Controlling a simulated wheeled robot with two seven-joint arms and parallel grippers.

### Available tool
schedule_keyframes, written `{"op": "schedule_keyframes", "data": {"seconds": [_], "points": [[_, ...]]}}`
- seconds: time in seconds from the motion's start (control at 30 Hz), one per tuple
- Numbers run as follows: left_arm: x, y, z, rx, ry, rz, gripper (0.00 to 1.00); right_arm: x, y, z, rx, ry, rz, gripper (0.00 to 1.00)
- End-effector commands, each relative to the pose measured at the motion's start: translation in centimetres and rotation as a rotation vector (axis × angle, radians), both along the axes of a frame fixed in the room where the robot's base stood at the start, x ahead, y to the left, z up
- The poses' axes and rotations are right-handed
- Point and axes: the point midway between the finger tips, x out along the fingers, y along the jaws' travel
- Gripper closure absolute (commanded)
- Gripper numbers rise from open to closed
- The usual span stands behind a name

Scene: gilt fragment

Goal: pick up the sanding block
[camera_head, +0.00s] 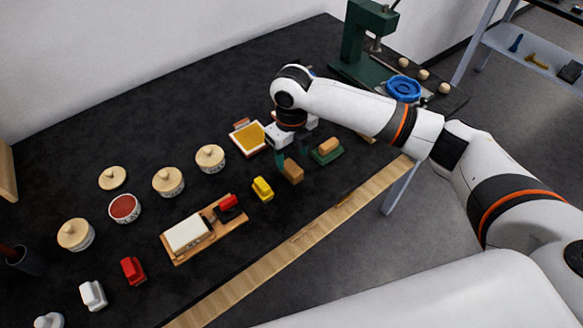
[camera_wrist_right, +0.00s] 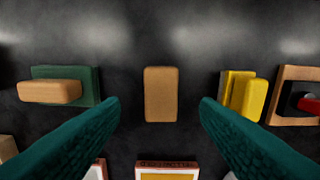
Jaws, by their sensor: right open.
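A plain tan block (camera_head: 293,171), which looks like the sanding block, lies on the dark table top near its wooden front edge. In the right wrist view the tan block (camera_wrist_right: 160,94) is centred between my two teal fingers, beyond their tips and apart from both. My right gripper (camera_head: 291,152) is open and empty, over the table just behind the block. It also shows in the right wrist view (camera_wrist_right: 160,104). My left gripper is not in view.
A green block with a tan grip (camera_head: 327,150) and a yellow block (camera_head: 262,189) flank the tan block. A wooden board (camera_head: 205,238) with a white stone, lidded pots (camera_head: 168,181), and a framed yellow panel (camera_head: 247,137) stand around. A green press (camera_head: 365,45) is at the back.

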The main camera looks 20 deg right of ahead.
Motion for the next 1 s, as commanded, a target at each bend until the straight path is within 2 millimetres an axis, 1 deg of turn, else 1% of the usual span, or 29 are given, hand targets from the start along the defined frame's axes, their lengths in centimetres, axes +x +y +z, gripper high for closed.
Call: {"op": "schedule_keyframes", "data": {"seconds": [0.17,0.3,0.4,0.5,0.7,0.77,1.0], "points": [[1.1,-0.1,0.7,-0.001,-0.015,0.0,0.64,-0.2,0.0,-1.4,0.0,0.003,-0.001,0.44],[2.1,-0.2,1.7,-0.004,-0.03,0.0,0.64,-0.3,0.0,-3.5,-0.001,0.004,-0.001,0.44],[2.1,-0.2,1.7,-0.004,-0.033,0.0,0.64,-0.3,0.0,-4.9,-0.001,0.002,-0.001,0.44],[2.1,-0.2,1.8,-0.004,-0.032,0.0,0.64,-0.3,0.1,-5.5,0.0,-0.001,0.0,0.44],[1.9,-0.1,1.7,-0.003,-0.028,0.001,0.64,-0.3,0.0,-5.6,-0.001,-0.001,0.0,0.44],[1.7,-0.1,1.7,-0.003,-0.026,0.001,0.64,-0.3,0.0,-5.6,0.0,-0.001,0.0,0.52],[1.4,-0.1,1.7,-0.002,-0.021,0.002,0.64,-0.2,0.0,-5.5,0.001,-0.002,0.0,0.91]]}}
